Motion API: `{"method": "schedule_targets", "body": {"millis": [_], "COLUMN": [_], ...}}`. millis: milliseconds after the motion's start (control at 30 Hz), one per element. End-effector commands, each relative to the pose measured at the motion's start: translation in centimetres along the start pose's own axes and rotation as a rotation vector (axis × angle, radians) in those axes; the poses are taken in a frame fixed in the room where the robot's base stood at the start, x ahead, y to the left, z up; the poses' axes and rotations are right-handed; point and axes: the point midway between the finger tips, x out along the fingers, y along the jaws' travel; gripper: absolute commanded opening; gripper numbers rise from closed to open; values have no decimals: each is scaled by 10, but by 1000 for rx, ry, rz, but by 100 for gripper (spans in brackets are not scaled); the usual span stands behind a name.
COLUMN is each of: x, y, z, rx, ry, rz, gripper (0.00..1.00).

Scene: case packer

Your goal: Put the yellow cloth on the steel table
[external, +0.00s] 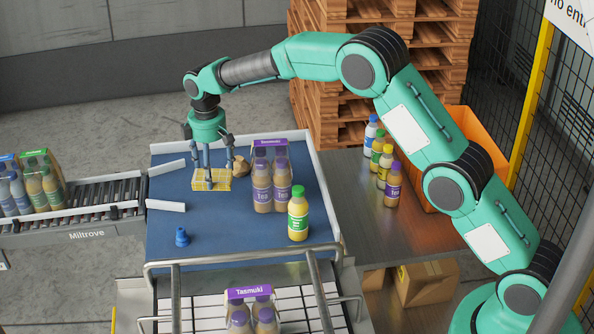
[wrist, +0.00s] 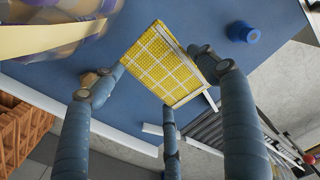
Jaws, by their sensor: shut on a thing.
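The yellow cloth (external: 211,181) is a folded, white-checked piece at the left part of the blue work surface (external: 235,245). My gripper (external: 209,170) points down over it with its fingers shut on it. In the wrist view the yellow cloth (wrist: 165,65) sits between the fingers of my gripper (wrist: 160,80). I cannot tell whether it touches the blue surface or hangs just above it. The steel table (external: 420,228) is the brown-grey top on the right, beside my arm's base.
Several bottles (external: 383,165) and an orange crate (external: 462,128) stand on the steel table; its front part is bare.

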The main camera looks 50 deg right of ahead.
Motion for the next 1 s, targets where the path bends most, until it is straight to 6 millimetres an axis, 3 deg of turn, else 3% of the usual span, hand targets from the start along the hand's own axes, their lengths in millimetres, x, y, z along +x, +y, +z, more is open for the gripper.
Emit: {"method": "schedule_targets", "body": {"millis": [267,533,1000], "x": [-28,-97,-179], "y": [0,0,0], "z": [-1,-1,0], "rx": [0,0,0], "ry": [3,4,2], "rz": [2,3,1], "gripper": [48,48,48]}}
